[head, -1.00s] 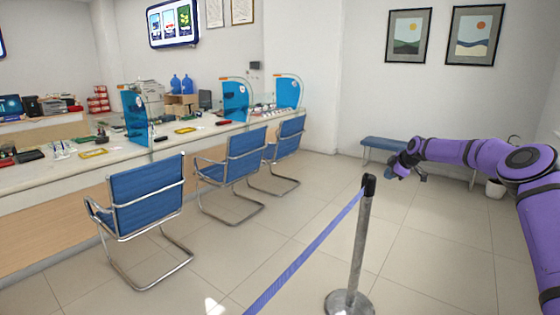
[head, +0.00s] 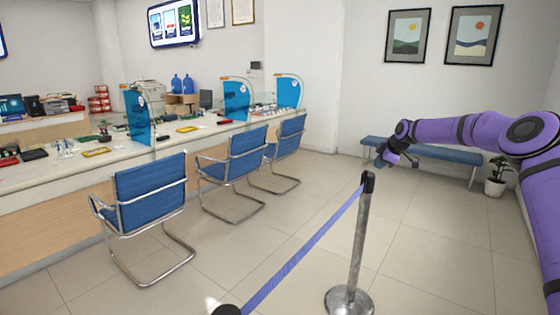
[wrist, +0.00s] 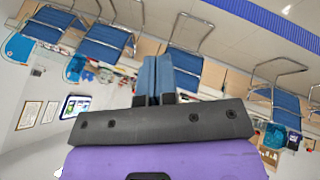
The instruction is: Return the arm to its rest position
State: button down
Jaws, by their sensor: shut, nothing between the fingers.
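My purple arm reaches in from the right edge of the head view, with its elbow bent. My gripper (head: 384,157) is at its far end, in the air in front of the blue bench and to the right of the barrier post. In the wrist view the two blue fingers of my gripper (wrist: 156,80) are pressed together with nothing between them. The wrist view is upside down and shows the counter and chairs beyond the fingers.
A barrier post (head: 353,250) with a purple belt stands below and left of my gripper. A blue bench (head: 440,152) and potted plant (head: 495,178) are by the back wall. Blue chairs (head: 150,193) line the counter (head: 60,181). Floor right of the post is clear.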

jog(key=s+a+r+m+g+h, duration=0.1)
jog(key=s+a+r+h, duration=0.1)
jog(key=s+a+r, duration=0.55)
jog(key=s+a+r+m+h, duration=0.15)
jog(key=s+a+r, duration=0.35)
jog(key=s+r, duration=0.6)
jog(key=s+d+r+m+h, duration=0.15)
jog(key=s+m, duration=0.25)
jog(key=s, duration=1.2)
jog(key=s+d+r+m, duration=0.1)
jog(key=s+r+m, duration=0.2)
jog(key=s, duration=1.2)
jog(key=s+d+f+m, duration=0.1)
jog(key=s+f+m, duration=0.1)
jog(key=s, duration=0.6)
jog(key=s+d+f+m+y, duration=0.1)
jog(key=s+f+m, duration=0.2)
jog(key=s, duration=0.6)
jog(key=shift+s+f+y, duration=0.25)
jog(key=shift+y, duration=0.05)
jog(key=shift+d+m, duration=0.15)
jog(key=shift+m, duration=0.2)
